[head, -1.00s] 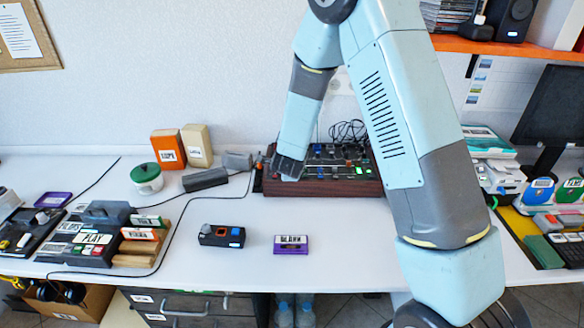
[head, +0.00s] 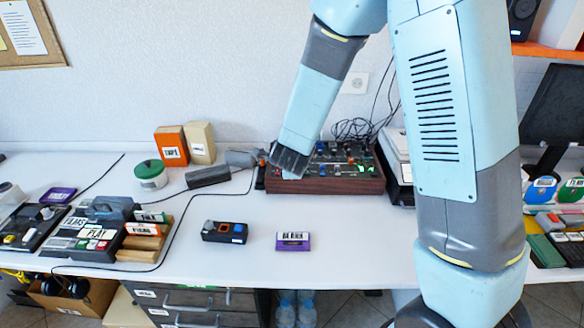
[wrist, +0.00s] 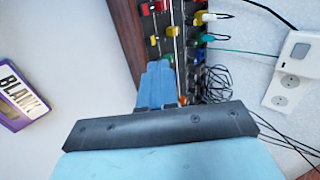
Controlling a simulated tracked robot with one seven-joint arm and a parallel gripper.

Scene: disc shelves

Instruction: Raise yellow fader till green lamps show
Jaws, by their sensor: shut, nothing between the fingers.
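The mixer (head: 340,187) is a dark panel with wooden sides at the back middle of the table. It carries small coloured knobs and sliders. In the wrist view, a yellow cap (wrist: 172,31) sits beyond my fingertips, and a smaller yellow one (wrist: 153,41) is to its left. I cannot tell for sure which is the yellow fader. My gripper (head: 287,172) is shut and empty at the mixer's left end. In the wrist view my blue fingers (wrist: 158,68) are together over the panel and hide part of it.
Black cables (head: 352,130) lie behind the mixer. The tabletop between is clear.

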